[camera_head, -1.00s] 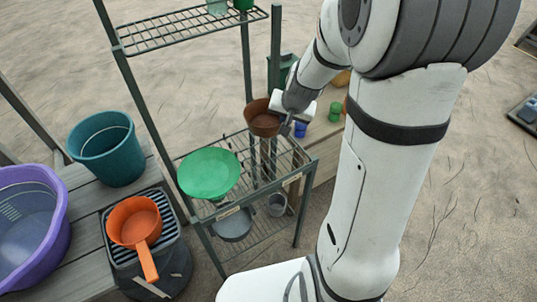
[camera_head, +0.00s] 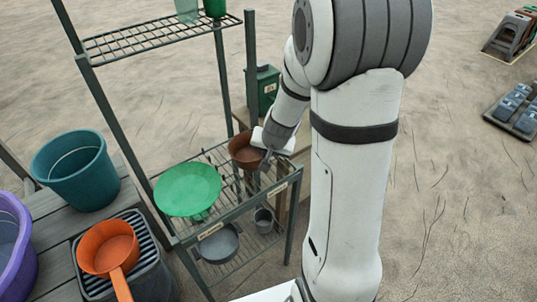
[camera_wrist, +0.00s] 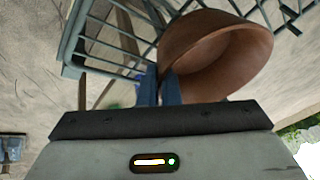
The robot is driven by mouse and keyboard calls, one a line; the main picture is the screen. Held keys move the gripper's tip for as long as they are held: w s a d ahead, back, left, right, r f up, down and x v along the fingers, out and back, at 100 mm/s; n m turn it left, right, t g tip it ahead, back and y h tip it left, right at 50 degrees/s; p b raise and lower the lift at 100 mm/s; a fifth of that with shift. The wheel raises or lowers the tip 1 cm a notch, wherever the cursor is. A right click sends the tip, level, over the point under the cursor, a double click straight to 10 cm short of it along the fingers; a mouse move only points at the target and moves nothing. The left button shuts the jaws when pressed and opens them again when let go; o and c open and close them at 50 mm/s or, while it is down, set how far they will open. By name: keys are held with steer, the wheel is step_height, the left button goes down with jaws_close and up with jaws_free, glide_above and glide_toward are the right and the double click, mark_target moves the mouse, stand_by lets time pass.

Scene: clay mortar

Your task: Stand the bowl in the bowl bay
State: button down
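The brown bowl (camera_head: 246,150) is over the right part of the rack's middle wire shelf (camera_head: 222,218) in the head view. It looks roughly upright there; I cannot tell whether it touches the shelf. In the wrist view the bowl (camera_wrist: 222,58) shows its hollow side, with its wall at my fingertips. My gripper (camera_wrist: 159,80) is shut on the bowl's edge; in the head view it (camera_head: 266,156) is at the bowl's right side. The shelf's front edge carries two pale labels, too small to read, so I cannot tell which bay is the bowl's.
A green bowl-like dish (camera_head: 188,189) fills the shelf's left part. A grey pan (camera_head: 217,244) and a small grey cup (camera_head: 263,220) are on the lower shelf. Thin dividers stand beside the brown bowl. A teal bucket (camera_head: 76,170) and orange scoop (camera_head: 108,249) are left.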

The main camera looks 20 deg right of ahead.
steer(key=c, duration=2.1)
jaws_free()
steer(key=shift+f, duration=0.1)
steer(key=o, duration=0.5)
steer(key=shift+c, duration=0.2)
steer(key=shift+r, duration=0.25)
steer(key=p+v, duration=0.4)
steer(key=v, duration=0.8)
steer(key=s+a+r+n+g, duration=0.1)
steer(key=s+a+r+n, duration=0.1)
steer(key=s, duration=0.5)
steer(key=s+a+r+n+g, duration=0.1)
steer(key=s+r+n, duration=0.3)
steer(key=s, duration=0.4)
steer(key=shift+s+a+r+g, duration=0.15)
steer(key=shift+a+r+g, duration=0.15)
steer(key=shift+a+r, duration=0.4)
